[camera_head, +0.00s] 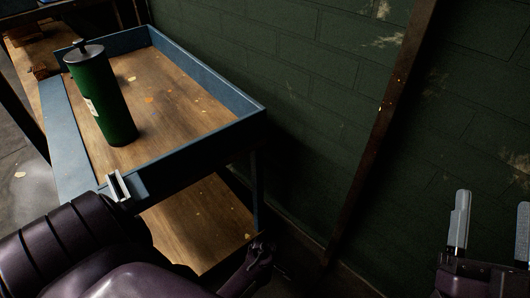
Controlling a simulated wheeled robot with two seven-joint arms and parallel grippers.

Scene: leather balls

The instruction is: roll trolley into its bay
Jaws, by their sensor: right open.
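The trolley has a blue metal frame (205,143), a wooden top tray and a wooden lower shelf (205,220). It stands at the left and centre, beside the green wall. Pale metal fingers, apparently my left gripper (118,187), show at the near left corner of the top rim; whether they are closed on it is unclear. My purple arm hides the trolley's near lower part. My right gripper (490,230) is at the lower right, open and empty, fingers up, well apart from the trolley. The bay is not clearly identifiable.
A green cylinder (101,100) with a grey cap stands upright on the top tray. A dark green block wall (300,80) runs behind the trolley, with a rusty upright post (383,125) to the right. A wooden bench (28,42) is at the upper left. Grey floor (22,165) shows at left.

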